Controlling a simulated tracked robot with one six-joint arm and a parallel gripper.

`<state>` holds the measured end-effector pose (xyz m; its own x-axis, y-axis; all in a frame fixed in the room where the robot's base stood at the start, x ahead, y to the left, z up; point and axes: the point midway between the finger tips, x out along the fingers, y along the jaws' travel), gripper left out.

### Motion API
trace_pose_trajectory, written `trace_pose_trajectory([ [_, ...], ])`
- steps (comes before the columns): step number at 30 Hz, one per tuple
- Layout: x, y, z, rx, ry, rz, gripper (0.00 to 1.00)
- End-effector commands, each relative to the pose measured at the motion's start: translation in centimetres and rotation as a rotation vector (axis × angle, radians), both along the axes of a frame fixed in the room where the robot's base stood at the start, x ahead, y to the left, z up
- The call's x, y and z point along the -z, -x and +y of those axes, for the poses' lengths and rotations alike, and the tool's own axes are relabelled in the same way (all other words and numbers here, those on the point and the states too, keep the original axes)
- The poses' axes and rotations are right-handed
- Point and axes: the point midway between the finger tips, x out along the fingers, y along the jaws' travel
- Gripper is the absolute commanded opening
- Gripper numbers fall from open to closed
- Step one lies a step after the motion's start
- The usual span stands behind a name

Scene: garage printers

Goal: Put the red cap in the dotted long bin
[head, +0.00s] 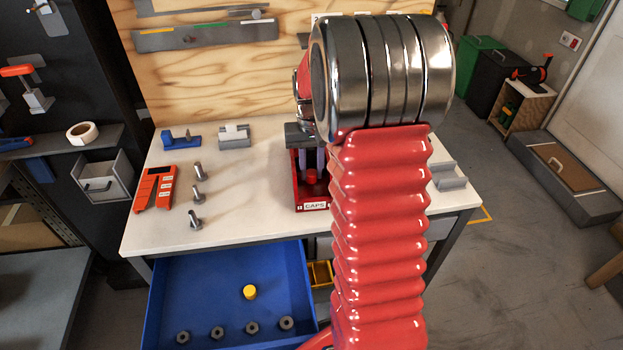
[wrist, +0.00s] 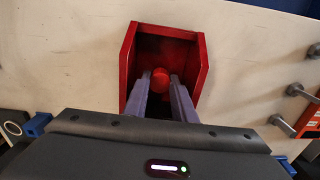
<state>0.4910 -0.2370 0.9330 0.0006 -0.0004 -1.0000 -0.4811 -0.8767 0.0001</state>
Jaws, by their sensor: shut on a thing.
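The red cap (head: 311,177) is between the fingertips of my gripper (head: 311,168), inside the red bin (head: 314,206) labelled CAPS on the worktable. In the wrist view the cap (wrist: 160,79) is a small red round thing held between the two purple-grey fingers of my gripper (wrist: 160,84), with the walls of the red bin (wrist: 126,68) around it. My gripper is shut on the cap, low in the bin. I cannot make out a bin with dots. My red arm covers the right part of the table in the head view.
Blue (head: 181,139) and grey holders (head: 234,138) stand at the back. An open blue drawer (head: 225,312) below holds a yellow cap (head: 250,292) and several nuts.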

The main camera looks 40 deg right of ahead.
Motion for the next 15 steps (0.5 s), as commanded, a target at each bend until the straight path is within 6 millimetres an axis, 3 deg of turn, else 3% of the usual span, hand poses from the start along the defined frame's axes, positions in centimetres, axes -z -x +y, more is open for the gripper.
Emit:
trace_pose_trajectory([
  [9,3.3,0.1,0.1,-0.001,-0.001,0.003,0.01],
  [15,3.7,0.0,0.1,-0.001,0.0,0.001,0.01],
])
